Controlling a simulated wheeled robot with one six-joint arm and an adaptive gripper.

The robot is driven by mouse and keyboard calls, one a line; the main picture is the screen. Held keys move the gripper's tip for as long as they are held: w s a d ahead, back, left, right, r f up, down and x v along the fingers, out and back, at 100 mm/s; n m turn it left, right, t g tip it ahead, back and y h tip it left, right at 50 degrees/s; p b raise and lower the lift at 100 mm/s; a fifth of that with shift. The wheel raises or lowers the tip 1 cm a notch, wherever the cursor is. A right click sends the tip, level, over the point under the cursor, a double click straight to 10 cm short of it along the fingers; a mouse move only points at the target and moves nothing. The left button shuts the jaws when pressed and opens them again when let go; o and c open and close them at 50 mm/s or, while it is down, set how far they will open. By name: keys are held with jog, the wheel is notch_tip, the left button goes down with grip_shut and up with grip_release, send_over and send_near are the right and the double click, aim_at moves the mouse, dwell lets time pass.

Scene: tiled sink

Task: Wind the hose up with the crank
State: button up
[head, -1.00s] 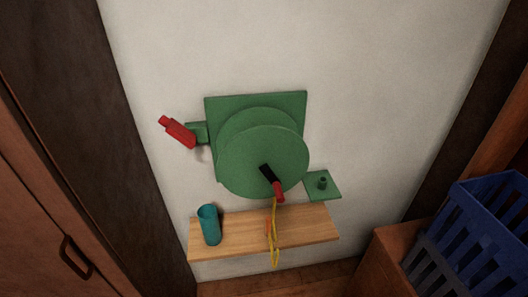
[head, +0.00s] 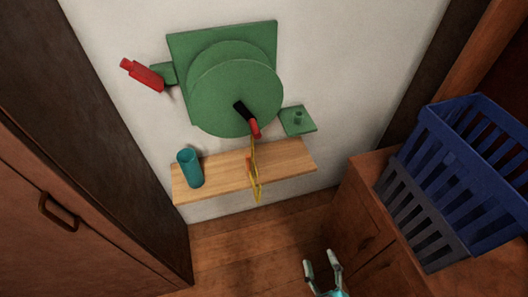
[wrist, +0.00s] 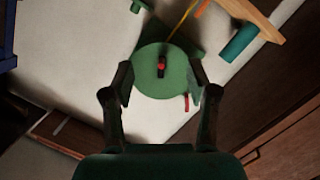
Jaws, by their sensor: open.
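A green hose reel (head: 232,92) is mounted on a green plate on the wall in the head view. Its black crank arm (head: 242,110) slants down to the right and ends in a red handle (head: 255,128). A yellow hose (head: 254,175) hangs below the reel in front of the shelf. My gripper (head: 322,262) is at the bottom of the head view, open and empty, well below and apart from the reel. In the wrist view the reel (wrist: 163,72) and the red crank handle (wrist: 161,66) appear between my open fingers, some way beyond them.
A wooden shelf (head: 225,178) below the reel holds a teal cup (head: 190,168). A red nozzle-like piece (head: 143,75) is left of the reel; a small green bracket (head: 298,121) is right. A blue basket (head: 465,175) stands on the cabinet at right. Floor between is clear.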

jog(key=w+a+r+n+y, duration=0.1)
jog(key=w+a+r+n, duration=0.15)
jog(key=w, duration=0.45)
jog(key=w+a+r+n+y, duration=0.1)
jog(key=w+a+n, duration=0.25)
jog(key=w, duration=0.45)
jog(key=n+t, duration=0.1)
jog(key=n, duration=0.3)
send_near(254, 128)
jog(key=shift+w+d+f+y, duration=0.25)
jog(key=shift+w+f+y, duration=0.15)
jog(key=shift+w+f, duration=0.3)
jog(key=shift+x, duration=5.05)
jog(key=c, duration=1)
jog(key=shift+c, duration=0.2)
